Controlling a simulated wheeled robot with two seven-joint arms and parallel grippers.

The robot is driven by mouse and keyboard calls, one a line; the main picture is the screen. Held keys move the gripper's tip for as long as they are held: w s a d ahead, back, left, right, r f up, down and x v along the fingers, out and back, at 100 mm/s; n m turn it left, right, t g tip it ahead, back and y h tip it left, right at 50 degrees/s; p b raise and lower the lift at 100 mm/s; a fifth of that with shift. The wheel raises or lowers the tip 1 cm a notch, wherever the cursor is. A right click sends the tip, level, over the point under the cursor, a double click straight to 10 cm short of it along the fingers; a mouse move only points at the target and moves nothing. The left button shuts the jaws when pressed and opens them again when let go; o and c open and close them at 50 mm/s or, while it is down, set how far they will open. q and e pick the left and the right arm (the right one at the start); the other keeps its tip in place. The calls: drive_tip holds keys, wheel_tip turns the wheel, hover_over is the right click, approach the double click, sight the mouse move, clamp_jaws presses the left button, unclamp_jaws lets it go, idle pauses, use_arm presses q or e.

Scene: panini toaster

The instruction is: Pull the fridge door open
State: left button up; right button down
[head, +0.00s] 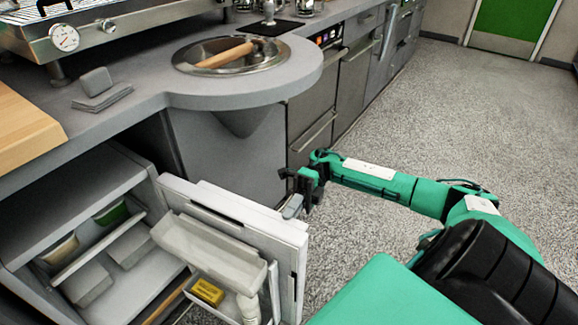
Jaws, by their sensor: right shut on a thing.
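The fridge (75,188) stands under the counter at the lower left. Its white door (255,215) is swung open towards me, with its inner shelves facing left. My right gripper (294,200) is at the door's outer far edge, shut on what seems to be the door's handle (292,208); the gripper hides part of it. My right arm reaches in from the right. Inside the fridge are a shelf and containers, one green (112,213). A yellow item (207,292) and a white bottle (248,307) sit in the door. My left gripper is not in view.
The grey counter (200,95) runs above the fridge, with a round sink (228,57) holding a wooden-handled thing. The floor (440,120) to the right is clear.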

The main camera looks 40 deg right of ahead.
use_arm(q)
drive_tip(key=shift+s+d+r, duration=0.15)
use_arm(e)
drive_tip(key=shift+w+d, duration=0.15)
drive_tip(key=shift+d, duration=0.1)
drive_tip(key=c, duration=1.5)
unclamp_jaws()
